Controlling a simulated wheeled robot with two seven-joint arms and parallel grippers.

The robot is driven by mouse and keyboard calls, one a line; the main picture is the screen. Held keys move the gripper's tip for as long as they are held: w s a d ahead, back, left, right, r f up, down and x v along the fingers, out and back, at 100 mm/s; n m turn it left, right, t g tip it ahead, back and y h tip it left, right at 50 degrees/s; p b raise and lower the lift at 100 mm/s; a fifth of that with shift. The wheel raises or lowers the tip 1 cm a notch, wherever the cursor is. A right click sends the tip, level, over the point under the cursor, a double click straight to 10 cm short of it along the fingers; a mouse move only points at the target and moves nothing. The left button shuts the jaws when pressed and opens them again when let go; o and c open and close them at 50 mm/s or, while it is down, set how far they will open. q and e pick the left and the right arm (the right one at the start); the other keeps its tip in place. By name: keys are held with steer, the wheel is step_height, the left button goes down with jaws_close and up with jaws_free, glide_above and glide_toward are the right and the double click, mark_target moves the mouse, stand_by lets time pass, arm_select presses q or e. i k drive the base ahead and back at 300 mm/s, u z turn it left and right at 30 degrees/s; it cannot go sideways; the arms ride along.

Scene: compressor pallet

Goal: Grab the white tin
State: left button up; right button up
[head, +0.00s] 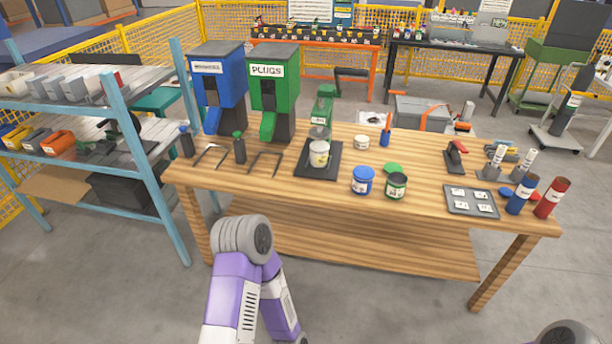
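A white tin (319,154) with a label stands upright on a dark square plate (303,172) on the wooden table, in front of a small green device. A smaller, low white container (361,142) stands farther back to the right. A blue tin (362,181) and a dark tin with a green-edged top (396,186) stand to the right, nearer the front edge. My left arm comes up from below in front of the table, but its gripper is out of view. Only a rounded piece of mine shows at the bottom right. My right gripper is not in view.
Blue (219,85) and green (272,90) dispensers stand at the table's back left. A shelf rack (146,160) adjoins the left. The table's front middle is mostly clear.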

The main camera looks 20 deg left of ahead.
mark_target(316, 159)
steer(key=u, duration=1.25)
steer(key=i, duration=1)
steer(key=z, duration=0.1)
